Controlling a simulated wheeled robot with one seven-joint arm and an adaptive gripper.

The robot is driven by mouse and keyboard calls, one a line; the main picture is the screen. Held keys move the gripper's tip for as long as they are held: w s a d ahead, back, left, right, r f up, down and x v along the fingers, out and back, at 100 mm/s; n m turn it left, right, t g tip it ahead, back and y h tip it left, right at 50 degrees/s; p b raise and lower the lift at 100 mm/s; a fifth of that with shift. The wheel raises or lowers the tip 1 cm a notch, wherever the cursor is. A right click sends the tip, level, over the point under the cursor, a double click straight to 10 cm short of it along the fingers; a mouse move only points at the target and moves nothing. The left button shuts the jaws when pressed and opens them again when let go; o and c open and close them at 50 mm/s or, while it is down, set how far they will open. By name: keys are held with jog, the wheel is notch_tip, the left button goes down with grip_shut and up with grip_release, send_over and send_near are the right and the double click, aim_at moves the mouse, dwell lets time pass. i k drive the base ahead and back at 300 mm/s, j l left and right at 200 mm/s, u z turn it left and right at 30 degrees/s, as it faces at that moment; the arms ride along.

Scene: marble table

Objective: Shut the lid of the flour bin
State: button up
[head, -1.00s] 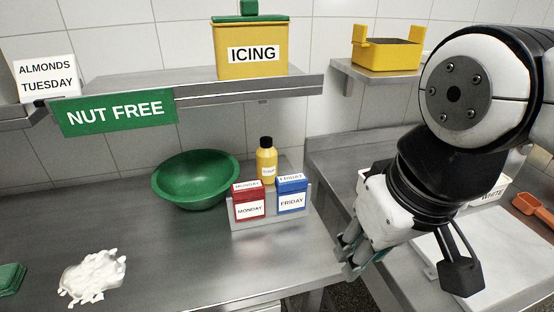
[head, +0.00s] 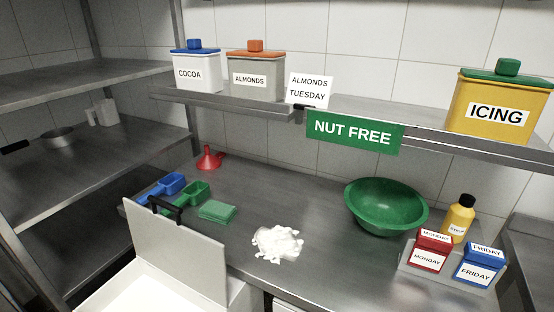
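A large white bin (head: 243,298) stands at the lower left in front of the steel table, cut off by the bottom edge. Its white lid (head: 178,258) stands raised at the back of the bin, with a black handle (head: 166,208) at its top edge. The inside looks white; no label shows, so I cannot confirm that it holds flour. My gripper is out of view.
Labelled bins line the shelf above. A rack (head: 90,145) stands at left.

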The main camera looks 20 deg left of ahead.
aim_at(199, 261)
jog(key=u, duration=1.6)
jog(key=l, duration=0.1)
